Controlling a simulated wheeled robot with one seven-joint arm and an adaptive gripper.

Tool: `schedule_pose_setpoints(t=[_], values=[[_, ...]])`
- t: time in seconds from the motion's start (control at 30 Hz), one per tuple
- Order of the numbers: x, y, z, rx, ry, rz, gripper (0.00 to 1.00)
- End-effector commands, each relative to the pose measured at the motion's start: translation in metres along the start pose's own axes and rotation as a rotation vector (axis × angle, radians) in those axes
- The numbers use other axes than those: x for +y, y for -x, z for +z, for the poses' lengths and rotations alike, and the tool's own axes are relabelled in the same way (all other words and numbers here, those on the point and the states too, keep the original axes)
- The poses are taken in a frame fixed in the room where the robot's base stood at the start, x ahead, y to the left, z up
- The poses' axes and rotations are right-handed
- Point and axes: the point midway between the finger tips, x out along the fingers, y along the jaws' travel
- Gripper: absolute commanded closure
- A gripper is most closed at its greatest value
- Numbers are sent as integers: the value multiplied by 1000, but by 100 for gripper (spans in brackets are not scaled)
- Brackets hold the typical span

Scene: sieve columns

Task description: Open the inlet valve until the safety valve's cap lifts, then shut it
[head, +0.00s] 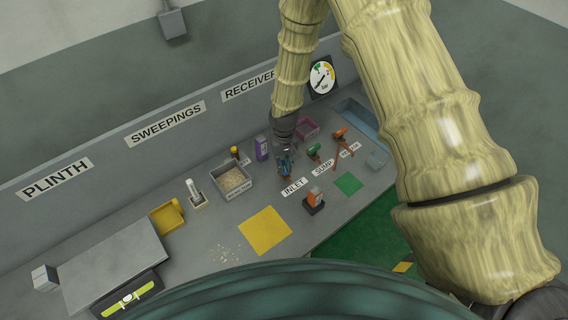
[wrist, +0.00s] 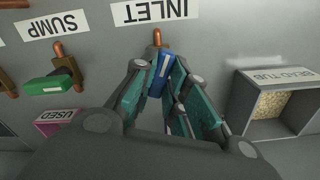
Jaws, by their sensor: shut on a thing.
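The inlet valve's blue handle (wrist: 161,74) lies between the fingers of my gripper (wrist: 160,82) in the wrist view, below the INLET label (wrist: 150,11). The fingers are shut on it and hide part of it. A copper pipe end shows above the handle. In the head view my gripper (head: 286,163) is at the bench behind the INLET label, and the handle is small there. A gauge (head: 322,78) with a white face hangs on the back wall; its reading is too small to tell. I cannot make out the safety valve's cap with certainty.
The green-handled sump valve (wrist: 48,87) is beside the inlet valve, and an orange-handled valve (head: 340,132) stands beyond it. A grey tub (head: 218,178) of grains, an orange-and-black object (head: 314,199) and a yellow mat (head: 264,231) are nearby on the bench.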

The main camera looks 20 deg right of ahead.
Motion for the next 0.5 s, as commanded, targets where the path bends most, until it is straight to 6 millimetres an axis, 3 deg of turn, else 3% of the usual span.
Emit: schedule_pose_setpoints(t=[0.5], values=[[0,0,-1,1,309,0,100]])
